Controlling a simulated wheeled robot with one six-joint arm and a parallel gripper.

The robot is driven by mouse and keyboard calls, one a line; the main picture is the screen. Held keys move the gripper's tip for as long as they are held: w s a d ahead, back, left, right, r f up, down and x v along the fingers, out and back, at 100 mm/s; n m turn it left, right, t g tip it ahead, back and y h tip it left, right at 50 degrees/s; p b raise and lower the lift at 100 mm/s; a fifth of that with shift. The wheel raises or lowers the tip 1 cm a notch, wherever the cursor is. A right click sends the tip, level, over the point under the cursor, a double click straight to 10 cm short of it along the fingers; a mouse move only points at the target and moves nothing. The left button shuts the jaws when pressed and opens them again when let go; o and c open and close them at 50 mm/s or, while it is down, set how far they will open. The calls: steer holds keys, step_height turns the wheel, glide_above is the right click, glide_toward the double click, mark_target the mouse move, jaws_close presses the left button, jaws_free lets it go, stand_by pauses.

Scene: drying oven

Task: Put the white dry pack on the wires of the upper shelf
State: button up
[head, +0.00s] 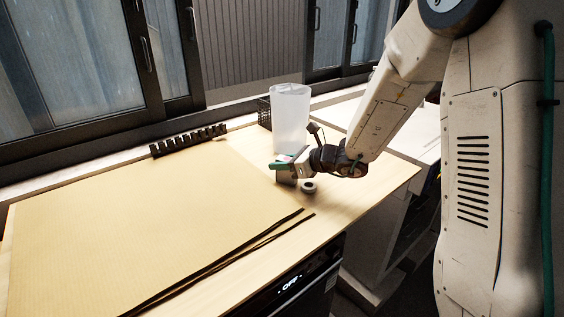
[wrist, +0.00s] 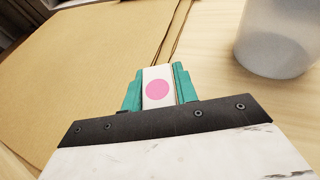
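The white dry pack (wrist: 158,97), with a pink round dot on its face, sits between the two green fingers of my gripper (wrist: 159,88) in the wrist view. The fingers flank it closely on both sides and look shut on it. In the head view my gripper (head: 286,163) is low over the right part of the wooden worktop, with a bit of the white and pink pack showing at its fingers. The oven front with an "OFF" display (head: 290,283) shows under the worktop's front edge. Its shelves and their wires are out of view.
A tall white translucent container (head: 291,115) stands just behind my gripper; it also shows in the wrist view (wrist: 278,38). A small grey ring (head: 309,187) lies by the gripper. A dark slotted rack (head: 188,140) stands by the windows. A flat brown sheet (head: 140,225) covers the left.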

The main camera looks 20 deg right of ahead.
steer(key=o, duration=0.3)
